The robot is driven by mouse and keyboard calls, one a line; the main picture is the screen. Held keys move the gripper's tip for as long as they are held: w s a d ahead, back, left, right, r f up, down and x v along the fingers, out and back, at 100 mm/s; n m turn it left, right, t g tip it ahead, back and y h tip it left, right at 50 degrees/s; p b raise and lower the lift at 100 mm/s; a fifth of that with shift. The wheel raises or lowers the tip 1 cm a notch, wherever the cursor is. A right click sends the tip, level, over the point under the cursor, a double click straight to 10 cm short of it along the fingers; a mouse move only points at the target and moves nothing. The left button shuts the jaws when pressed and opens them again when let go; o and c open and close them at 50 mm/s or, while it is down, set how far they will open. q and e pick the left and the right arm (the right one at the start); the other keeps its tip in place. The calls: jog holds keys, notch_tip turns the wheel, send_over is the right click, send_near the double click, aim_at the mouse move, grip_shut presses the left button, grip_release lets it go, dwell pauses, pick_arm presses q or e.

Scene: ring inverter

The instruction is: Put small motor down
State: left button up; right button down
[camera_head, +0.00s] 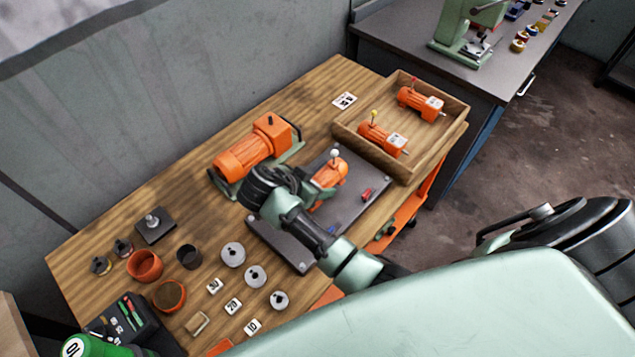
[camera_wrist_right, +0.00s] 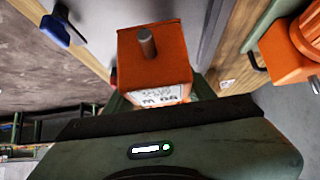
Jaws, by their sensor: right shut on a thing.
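A small orange motor (camera_head: 329,174) with a white-tipped lever shows over the dark grey plate (camera_head: 288,247) in the head view. My right gripper (camera_head: 314,189) is shut on it. In the right wrist view the motor (camera_wrist_right: 155,62) is close up between the fingers, with its metal shaft and white label visible. My own arm hides part of the motor and plate. I cannot tell whether the motor touches the plate. Two similar orange motors, one with a yellow-tipped lever (camera_head: 380,138) and one with a red-tipped lever (camera_head: 416,101), lie in the wooden tray (camera_head: 422,166). My left gripper is out of view.
A larger orange motor (camera_head: 245,152) on a green base stands left of the plate. A small red part (camera_head: 367,194) lies on the plate's right side. Round weights (camera_head: 233,254), cups (camera_head: 145,264) and number cards (camera_head: 233,306) occupy the table's lower left. Bare wood (camera_head: 190,170) lies towards the wall.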

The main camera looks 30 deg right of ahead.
jog(key=shift+w+f+b, duration=0.1)
jog(key=shift+f+b, duration=1.7)
jog(key=shift+f, duration=0.15)
jog(key=shift+f, duration=0.15)
jog(key=c, duration=0.5)
grip_release()
